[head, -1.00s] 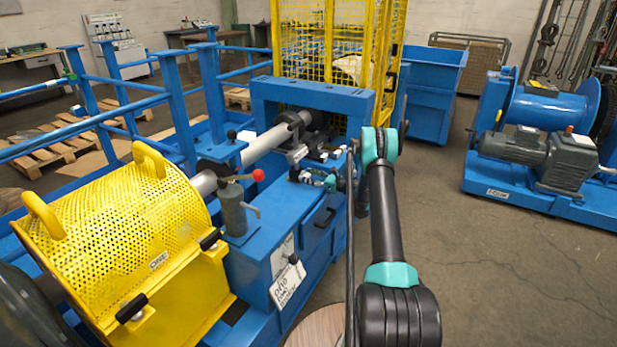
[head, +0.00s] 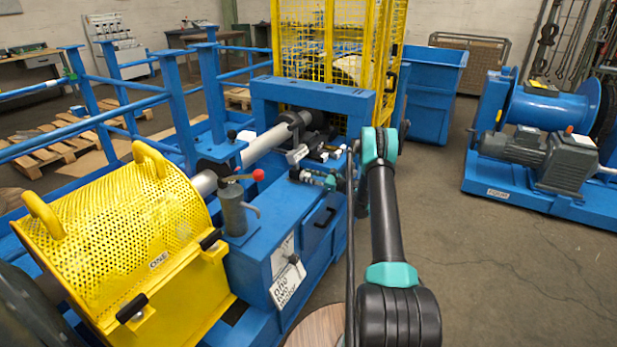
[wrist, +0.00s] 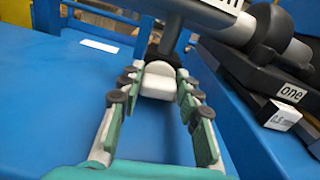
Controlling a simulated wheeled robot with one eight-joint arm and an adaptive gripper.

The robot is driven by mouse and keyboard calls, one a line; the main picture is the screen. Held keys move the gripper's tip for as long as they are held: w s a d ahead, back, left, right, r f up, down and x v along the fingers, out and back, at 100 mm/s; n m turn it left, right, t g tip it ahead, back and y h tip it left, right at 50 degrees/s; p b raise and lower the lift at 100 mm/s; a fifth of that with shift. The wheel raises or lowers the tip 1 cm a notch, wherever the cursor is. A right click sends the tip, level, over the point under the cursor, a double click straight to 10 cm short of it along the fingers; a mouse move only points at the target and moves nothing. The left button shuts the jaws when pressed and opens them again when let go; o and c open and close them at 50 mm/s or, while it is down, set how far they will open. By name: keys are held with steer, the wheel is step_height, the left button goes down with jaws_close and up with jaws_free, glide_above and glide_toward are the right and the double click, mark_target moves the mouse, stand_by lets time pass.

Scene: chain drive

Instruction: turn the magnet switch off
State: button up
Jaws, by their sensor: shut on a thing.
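My gripper (wrist: 160,85) reaches away from the camera in the wrist view, its two teal-padded fingers converging at the tips. They are shut on a small pale, rounded piece (wrist: 158,70) with a black part just behind it. This piece sits under a grey cylindrical body and may be the magnet switch; its setting cannot be read. In the head view my gripper (head: 318,178) is small, low over the blue machine bed beside the long grey shaft, and its grip is too small to make out.
In the wrist view, a dark block with a "one" label (wrist: 291,93) and a small white labelled block (wrist: 279,115) lie to the right. In the head view, a yellow perforated guard (head: 120,240) and a red-knobbed lever (head: 258,175) stand left. Open floor lies right.

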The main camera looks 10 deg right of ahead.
steer(key=shift+s+n, duration=0.15)
steer(key=shift+n, duration=2.05)
steer(key=o, duration=1.2)
steer(key=shift+c, duration=0.2)
steer(key=v, duration=1.2)
